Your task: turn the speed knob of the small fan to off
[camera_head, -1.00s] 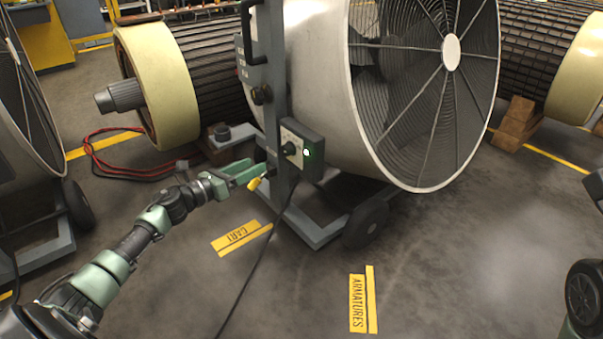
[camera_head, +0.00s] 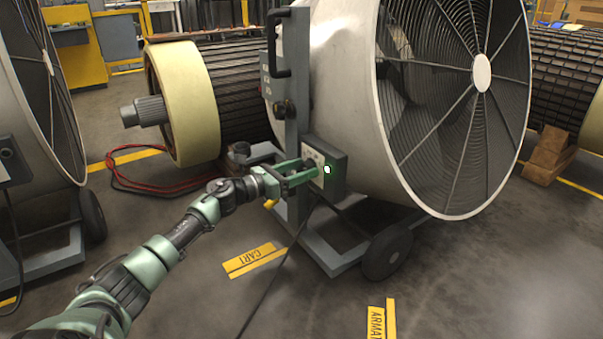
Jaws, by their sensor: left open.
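A drum fan (camera_head: 340,100) on a wheeled cart stands at centre right, its round grille facing right. A second drum fan (camera_head: 40,100) is cut off at the left edge. My right gripper is out of view.
A cable (camera_head: 281,265) hangs from the box to the floor. The cart's wheel (camera_head: 387,252) is below right. A ribbed rotor (camera_head: 225,90) with a cream end ring lies behind. Red hose (camera_head: 150,183) is coiled on the floor. The floor in front is open.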

